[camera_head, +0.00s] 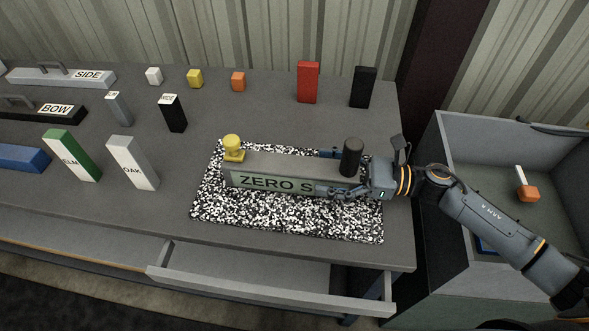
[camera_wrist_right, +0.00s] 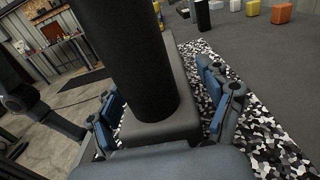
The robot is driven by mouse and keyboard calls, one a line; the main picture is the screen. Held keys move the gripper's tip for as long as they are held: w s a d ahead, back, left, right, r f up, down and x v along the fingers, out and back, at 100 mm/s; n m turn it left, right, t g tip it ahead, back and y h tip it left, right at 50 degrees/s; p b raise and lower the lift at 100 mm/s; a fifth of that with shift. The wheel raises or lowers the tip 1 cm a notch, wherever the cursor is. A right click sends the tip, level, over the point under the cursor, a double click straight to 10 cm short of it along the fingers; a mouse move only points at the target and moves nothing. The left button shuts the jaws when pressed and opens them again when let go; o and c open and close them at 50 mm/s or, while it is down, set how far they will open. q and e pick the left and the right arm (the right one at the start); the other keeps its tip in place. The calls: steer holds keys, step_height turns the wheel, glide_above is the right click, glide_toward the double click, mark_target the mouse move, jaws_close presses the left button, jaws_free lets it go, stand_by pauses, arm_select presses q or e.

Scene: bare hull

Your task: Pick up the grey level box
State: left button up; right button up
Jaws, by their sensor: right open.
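The grey level box (camera_head: 285,166) is a long grey block with a green label reading "ZERO S". It lies on a black-and-white speckled mat (camera_head: 280,220). A yellow knob (camera_head: 233,147) stands at its left end and a black cylinder (camera_head: 351,157) stands near its right end. My right gripper (camera_head: 335,172) is open at the box's right end, with one finger on the near side and one on the far side. In the right wrist view the fingers (camera_wrist_right: 165,105) flank the box end (camera_wrist_right: 160,131) below the black cylinder (camera_wrist_right: 125,70). My left gripper is not in view.
Upright labelled blocks stand at left, such as a green-white one (camera_head: 71,156) and a white one (camera_head: 132,162). Small cubes, a red block (camera_head: 308,82) and a black block (camera_head: 363,87) stand behind. A drawer (camera_head: 270,280) is open in front. A grey bin (camera_head: 480,150) stands right.

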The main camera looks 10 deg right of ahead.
steer(key=shift+c, duration=0.9)
steer(key=c, duration=1.4)
steer(key=shift+w+r, duration=0.1)
jaws_close()
steer(key=shift+r, duration=0.1)
